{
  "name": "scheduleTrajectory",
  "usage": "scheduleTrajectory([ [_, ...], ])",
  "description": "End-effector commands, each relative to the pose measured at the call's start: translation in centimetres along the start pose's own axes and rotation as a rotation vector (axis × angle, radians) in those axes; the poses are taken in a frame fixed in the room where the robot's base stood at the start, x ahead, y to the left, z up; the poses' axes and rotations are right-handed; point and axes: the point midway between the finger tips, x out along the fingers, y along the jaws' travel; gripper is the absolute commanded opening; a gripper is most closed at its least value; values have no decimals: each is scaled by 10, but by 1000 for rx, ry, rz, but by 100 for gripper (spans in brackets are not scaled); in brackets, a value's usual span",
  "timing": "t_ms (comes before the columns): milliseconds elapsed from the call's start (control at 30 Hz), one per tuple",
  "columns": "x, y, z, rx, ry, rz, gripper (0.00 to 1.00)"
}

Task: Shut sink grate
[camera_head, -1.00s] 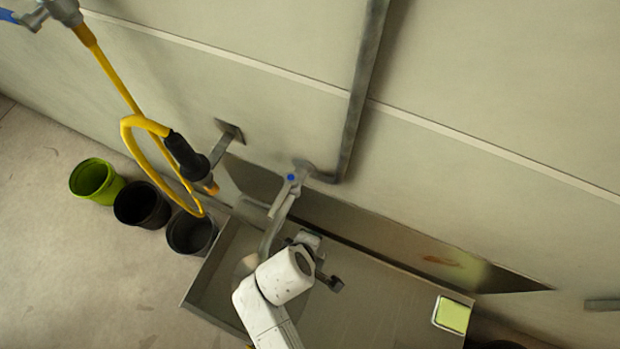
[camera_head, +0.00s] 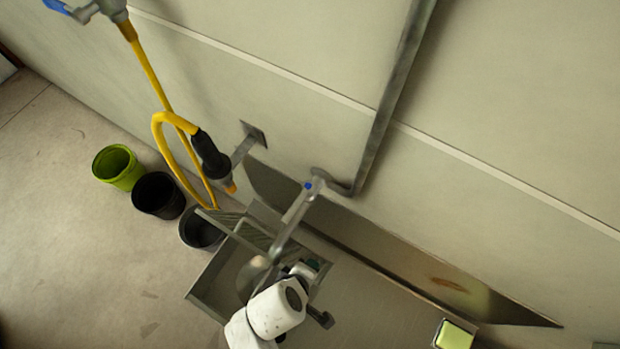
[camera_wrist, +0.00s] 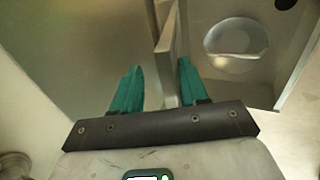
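The metal sink (camera_head: 215,277) stands against the wall in the head view. A slatted metal panel (camera_head: 240,230), which looks like the grate, stands tilted up at the basin's left back, partly behind the faucet (camera_head: 290,220). My gripper (camera_head: 307,270) is right of the spout, over the sink; its tips are mostly hidden by my wrist. In the wrist view my gripper (camera_wrist: 160,85) is open, its two teal fingers apart. A thin metal edge (camera_wrist: 165,50) runs between or just beyond them; I cannot tell whether they touch it. A round drain (camera_wrist: 236,40) lies right of them.
A yellow hose (camera_head: 160,125) hangs on a wall hook at the left. A green bucket (camera_head: 118,167) and two dark buckets (camera_head: 158,195) stand left of the sink. A green sponge (camera_head: 455,335) lies at the sink's right end. The floor at left is clear.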

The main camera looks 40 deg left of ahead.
Motion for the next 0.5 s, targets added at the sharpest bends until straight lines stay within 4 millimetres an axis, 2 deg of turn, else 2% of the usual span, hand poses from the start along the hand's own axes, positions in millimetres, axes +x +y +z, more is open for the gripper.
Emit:
scheduleTrajectory([
  [500,-1,-8,0,-1,-1,1,43],
])
